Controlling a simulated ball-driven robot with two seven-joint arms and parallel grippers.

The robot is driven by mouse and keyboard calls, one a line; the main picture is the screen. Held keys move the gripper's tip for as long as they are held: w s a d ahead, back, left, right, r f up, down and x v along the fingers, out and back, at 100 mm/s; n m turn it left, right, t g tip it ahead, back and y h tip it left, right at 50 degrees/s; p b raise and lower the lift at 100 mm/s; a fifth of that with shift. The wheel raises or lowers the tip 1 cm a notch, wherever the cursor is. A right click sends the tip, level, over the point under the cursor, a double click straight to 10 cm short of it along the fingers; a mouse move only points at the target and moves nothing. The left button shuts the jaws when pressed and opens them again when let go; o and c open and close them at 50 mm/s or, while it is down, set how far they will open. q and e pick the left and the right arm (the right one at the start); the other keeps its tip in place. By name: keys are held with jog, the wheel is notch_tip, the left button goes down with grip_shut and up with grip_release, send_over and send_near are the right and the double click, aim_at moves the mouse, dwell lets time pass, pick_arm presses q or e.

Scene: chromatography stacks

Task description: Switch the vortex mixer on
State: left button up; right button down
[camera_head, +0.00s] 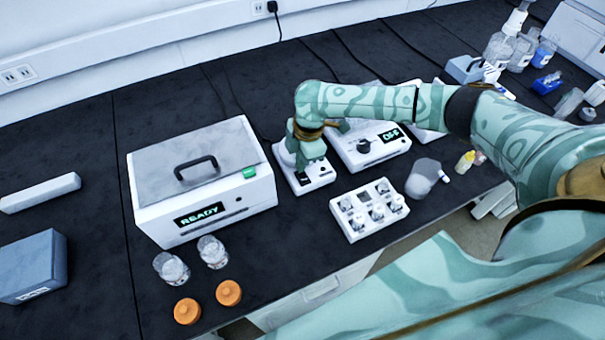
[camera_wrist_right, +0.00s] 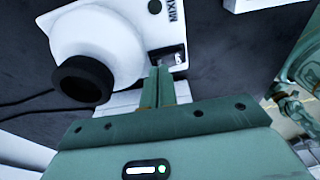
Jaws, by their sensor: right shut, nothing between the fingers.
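The vortex mixer is a small white unit (camera_head: 318,178) in the middle of the bench, partly hidden behind my right gripper in the head view. In the right wrist view its white body (camera_wrist_right: 122,20) shows a black cup head (camera_wrist_right: 84,79), a round dark knob, lettering starting "MIX", and a small switch (camera_wrist_right: 174,57) near the edge. My right gripper (camera_head: 302,163) is over the mixer, pointing down. Its fingers (camera_wrist_right: 159,72) are together and empty, with tips right by the switch; I cannot tell whether they touch it. The switch position is unclear. My left gripper is not in view.
A white box reading "READY" (camera_head: 160,216) stands left of the mixer. A hotplate unit reading "OFF" (camera_head: 372,158) is close behind right. A white vial rack (camera_head: 350,228) sits in front right. Jars (camera_head: 212,251) and orange caps (camera_head: 229,292) lie front left.

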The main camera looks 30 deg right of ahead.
jog(key=shift+f, duration=0.55)
notch_tip(320, 180, up, 7)
jog(key=p, duration=0.6)
jog(key=shift+p, duration=0.4)
jog(key=shift+s, duration=0.1)
dwell(0.4)
